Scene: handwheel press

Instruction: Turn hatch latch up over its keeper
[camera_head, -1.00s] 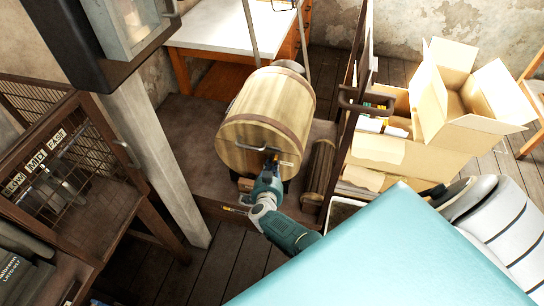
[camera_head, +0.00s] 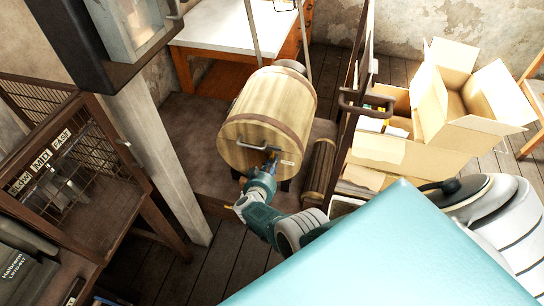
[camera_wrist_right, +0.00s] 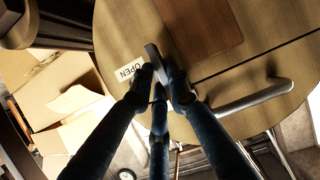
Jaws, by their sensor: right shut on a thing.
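A wooden barrel (camera_head: 245,145) lies on its side, its round end facing me. In the right wrist view, that wooden face (camera_wrist_right: 240,90) carries a curved metal handle (camera_wrist_right: 255,97), a seam line and a white "OPEN" label (camera_wrist_right: 128,70). The handle also shows in the head view (camera_head: 250,146). My right gripper (camera_head: 272,157) is at the face, just right of the handle. In the right wrist view, its dark fingers (camera_wrist_right: 163,80) are closed around a small grey bar, the hatch latch (camera_wrist_right: 155,60), beside the label. I cannot make out the keeper. My left gripper is out of view.
A wire-fronted cabinet (camera_head: 78,165) and a pale post (camera_head: 155,155) stand on the left. Open cardboard boxes (camera_head: 455,100) are on the right. A dark upright frame with a handle (camera_head: 365,105) stands right of the barrel. A turquoise surface (camera_head: 370,255) fills the foreground.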

